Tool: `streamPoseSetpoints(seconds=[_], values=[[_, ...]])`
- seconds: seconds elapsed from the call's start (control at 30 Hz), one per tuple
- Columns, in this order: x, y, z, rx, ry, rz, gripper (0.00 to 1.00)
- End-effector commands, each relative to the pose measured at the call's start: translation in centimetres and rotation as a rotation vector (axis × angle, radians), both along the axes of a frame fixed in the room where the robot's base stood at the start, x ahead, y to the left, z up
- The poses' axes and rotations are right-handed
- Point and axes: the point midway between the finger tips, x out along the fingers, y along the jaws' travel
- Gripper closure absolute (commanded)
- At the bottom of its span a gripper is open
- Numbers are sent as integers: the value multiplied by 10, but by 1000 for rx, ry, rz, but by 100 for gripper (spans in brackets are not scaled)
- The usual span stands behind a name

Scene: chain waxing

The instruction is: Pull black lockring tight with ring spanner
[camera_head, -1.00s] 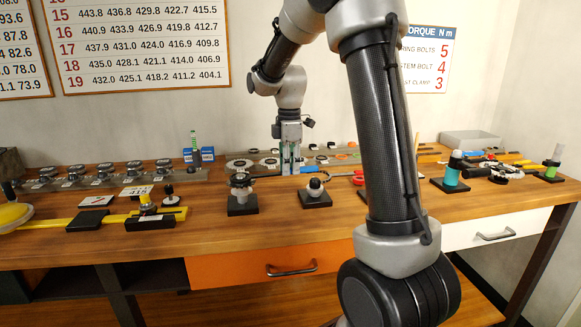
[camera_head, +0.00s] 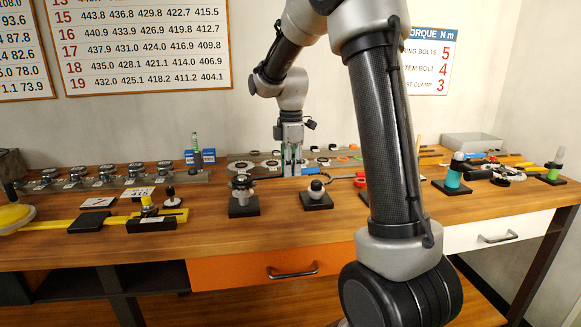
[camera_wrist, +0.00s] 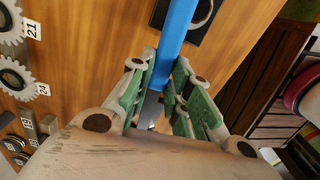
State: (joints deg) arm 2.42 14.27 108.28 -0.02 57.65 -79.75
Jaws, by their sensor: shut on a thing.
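My gripper (camera_wrist: 166,66) has green-padded fingers closed on both sides of a blue bar, the handle of the ring spanner (camera_wrist: 178,25). The handle runs up out of the wrist view, past a black base with a pale ring on it (camera_wrist: 205,12). In the head view my gripper (camera_head: 291,170) is low over the back of the bench, and a bit of blue handle (camera_head: 312,171) shows at its right. The spanner's ring end cannot be made out. I cannot tell which part is the black lockring.
A metal fixture on a black base (camera_head: 243,207) and a ball-topped stand (camera_head: 316,189) are in front of my gripper. A rack of sprockets (camera_head: 240,165) is behind it. Toothed sprockets (camera_wrist: 14,76) lie left in the wrist view. The front of the wooden bench (camera_head: 205,238) is clear.

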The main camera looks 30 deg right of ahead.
Motion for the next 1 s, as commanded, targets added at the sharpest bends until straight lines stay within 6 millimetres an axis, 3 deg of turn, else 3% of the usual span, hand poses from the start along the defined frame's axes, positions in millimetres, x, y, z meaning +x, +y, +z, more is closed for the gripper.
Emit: streamPoseSetpoints(seconds=[1.0], values=[[0, 0, 49, 1, 0, -2, 100]])
